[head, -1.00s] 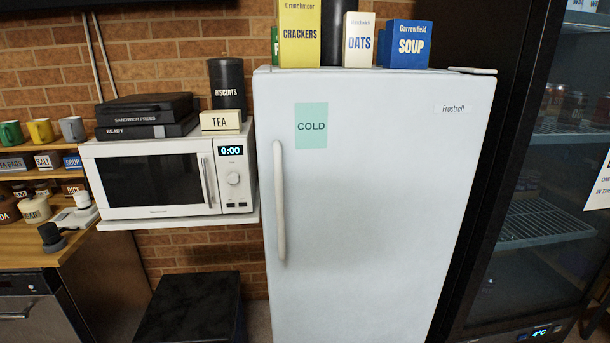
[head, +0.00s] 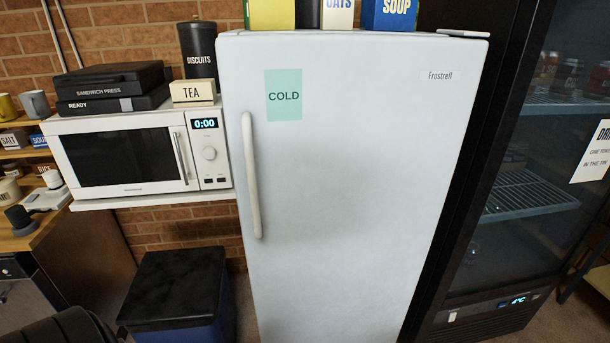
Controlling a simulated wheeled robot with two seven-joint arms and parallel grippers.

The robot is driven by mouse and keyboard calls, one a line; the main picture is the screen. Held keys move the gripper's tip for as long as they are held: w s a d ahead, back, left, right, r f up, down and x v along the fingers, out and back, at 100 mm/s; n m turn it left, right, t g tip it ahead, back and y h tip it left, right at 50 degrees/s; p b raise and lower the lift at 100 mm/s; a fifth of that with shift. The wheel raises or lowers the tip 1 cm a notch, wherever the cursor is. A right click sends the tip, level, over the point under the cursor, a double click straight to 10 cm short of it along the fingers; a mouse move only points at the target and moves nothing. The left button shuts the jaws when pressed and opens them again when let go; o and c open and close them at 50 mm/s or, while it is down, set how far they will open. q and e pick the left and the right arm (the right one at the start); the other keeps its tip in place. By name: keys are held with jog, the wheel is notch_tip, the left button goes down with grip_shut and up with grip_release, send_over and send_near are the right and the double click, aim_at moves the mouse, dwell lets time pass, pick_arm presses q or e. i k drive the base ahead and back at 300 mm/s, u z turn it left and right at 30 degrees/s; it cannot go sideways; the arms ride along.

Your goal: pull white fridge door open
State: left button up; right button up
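The white fridge door (head: 350,190) fills the middle of the head view and is closed. It carries a green COLD label (head: 284,95) and the word Frostrell near its top right. A long white vertical handle (head: 252,176) runs down the left side of the door. Neither of my grippers shows in the view, and nothing touches the handle. The lower part of the door is cut off by the bottom of the picture.
A white microwave (head: 125,158) sits on a shelf just left of the fridge. A black-topped blue box (head: 176,290) stands on the floor below it. A black glass-door cooler (head: 530,180) stands close on the right. Boxes sit on the fridge top.

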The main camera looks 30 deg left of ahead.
aim_at(344, 150)
jog(key=z, duration=2.35)
jog(key=i, duration=0.9)
jog(key=u, duration=3.15)
